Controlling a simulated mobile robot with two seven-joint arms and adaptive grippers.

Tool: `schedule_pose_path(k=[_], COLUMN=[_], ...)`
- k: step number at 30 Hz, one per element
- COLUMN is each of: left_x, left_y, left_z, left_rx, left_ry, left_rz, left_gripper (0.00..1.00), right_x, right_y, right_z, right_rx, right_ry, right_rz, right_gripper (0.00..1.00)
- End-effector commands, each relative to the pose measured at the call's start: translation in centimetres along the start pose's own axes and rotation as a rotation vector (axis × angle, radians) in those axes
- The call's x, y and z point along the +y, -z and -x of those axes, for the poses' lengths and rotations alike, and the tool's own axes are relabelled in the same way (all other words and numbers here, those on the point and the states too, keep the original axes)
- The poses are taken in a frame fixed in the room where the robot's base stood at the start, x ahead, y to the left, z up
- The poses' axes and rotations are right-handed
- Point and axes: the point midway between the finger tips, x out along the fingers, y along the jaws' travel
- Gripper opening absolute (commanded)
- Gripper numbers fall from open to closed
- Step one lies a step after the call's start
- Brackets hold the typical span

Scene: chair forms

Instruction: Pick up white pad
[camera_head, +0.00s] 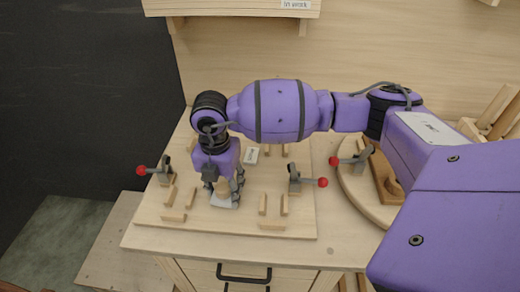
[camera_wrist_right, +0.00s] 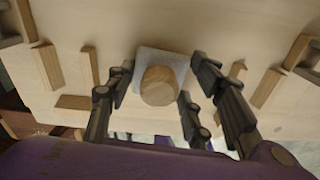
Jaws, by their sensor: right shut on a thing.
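The white pad (camera_head: 224,202) is a flat light square with a round wooden knob (camera_wrist_right: 160,85) on top. It is at the wooden board's middle, under my right gripper (camera_head: 225,189). In the right wrist view the white pad (camera_wrist_right: 148,57) shows behind the knob, between the dark fingers of my right gripper (camera_wrist_right: 163,78). The right gripper points down and is shut on the white pad by its knob. I cannot tell whether the pad touches the board. My left gripper is in neither view.
The wooden board (camera_head: 150,212) carries several upright wooden blocks around the pad. Red-tipped toggle clamps stand at its left (camera_head: 160,172) and right (camera_head: 300,181). A round wooden disc (camera_head: 352,190) is at the right.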

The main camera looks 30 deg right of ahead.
Motion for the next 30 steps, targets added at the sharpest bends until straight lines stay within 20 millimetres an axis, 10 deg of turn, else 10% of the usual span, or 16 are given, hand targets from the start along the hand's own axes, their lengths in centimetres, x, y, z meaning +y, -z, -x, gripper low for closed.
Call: schedule_pose_path(k=[5, 14, 30], left_x=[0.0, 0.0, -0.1], left_y=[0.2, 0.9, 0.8], left_z=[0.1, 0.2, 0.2], left_rx=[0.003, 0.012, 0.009], left_ry=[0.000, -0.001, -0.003], left_rz=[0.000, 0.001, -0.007], left_gripper=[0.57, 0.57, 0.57], right_x=[0.2, 1.2, 2.3], right_y=[-0.1, 5.4, 13.7], right_z=[2.8, 9.1, 12.2], right_rx=[-0.007, -0.008, -0.004], right_ry=[-0.007, -0.010, -0.003], right_rz=[0.003, 0.010, 0.003], right_gripper=[0.22, 0.22, 0.22])
